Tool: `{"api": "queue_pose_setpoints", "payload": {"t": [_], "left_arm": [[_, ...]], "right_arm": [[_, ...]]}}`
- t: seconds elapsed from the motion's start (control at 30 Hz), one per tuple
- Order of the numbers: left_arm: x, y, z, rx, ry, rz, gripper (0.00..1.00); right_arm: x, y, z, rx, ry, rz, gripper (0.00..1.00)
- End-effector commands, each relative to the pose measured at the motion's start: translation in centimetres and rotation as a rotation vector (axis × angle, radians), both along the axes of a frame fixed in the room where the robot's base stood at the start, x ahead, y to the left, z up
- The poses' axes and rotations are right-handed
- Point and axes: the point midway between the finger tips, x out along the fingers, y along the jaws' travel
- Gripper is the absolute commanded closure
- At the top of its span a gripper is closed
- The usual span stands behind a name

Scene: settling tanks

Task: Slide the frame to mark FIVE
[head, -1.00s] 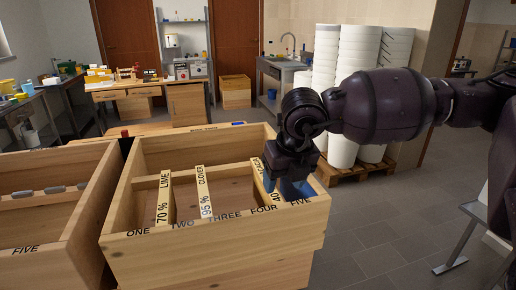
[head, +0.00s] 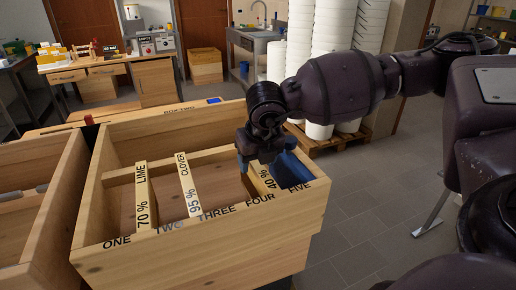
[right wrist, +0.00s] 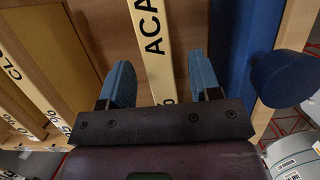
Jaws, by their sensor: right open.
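The wooden box (head: 205,250) has marks ONE to FIVE along its front edge. A frame with a pale top bar reading "ACA" (right wrist: 150,45) sits near the box's right end. In the head view this 40 % bar (head: 264,183) has its front end near FOUR, left of FIVE. My right gripper (head: 262,160) is open above this bar. In the right wrist view its two blue fingers (right wrist: 160,82) stand either side of the bar, apart from it. Finger depth is unclear. The gripper hides the bar's back part. My left gripper is out of view.
The LIME frame (head: 144,195) and CLOVER frame (head: 188,186) stand further left in the box. A blue panel (right wrist: 243,40) lies right of the ACA bar. Another wooden box (head: 40,225) adjoins on the left. White stacks (head: 315,50) stand behind on a pallet.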

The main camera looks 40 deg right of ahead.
Motion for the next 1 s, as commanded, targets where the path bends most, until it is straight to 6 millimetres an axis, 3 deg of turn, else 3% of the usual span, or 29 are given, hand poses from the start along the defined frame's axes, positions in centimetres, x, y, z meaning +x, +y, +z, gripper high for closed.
{"api": "queue_pose_setpoints", "payload": {"t": [0.3, 0.67, 1.0], "left_arm": [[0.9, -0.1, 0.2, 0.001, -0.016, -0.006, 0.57], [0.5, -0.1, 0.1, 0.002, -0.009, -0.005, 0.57], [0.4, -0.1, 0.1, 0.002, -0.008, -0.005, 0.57]], "right_arm": [[0.9, -0.2, -2.9, 0.000, 0.000, -0.001, 0.43], [1.0, -0.2, -3.2, 0.001, -0.001, 0.000, 0.43], [0.9, -0.2, -3.2, 0.001, 0.000, 0.000, 0.95]]}}
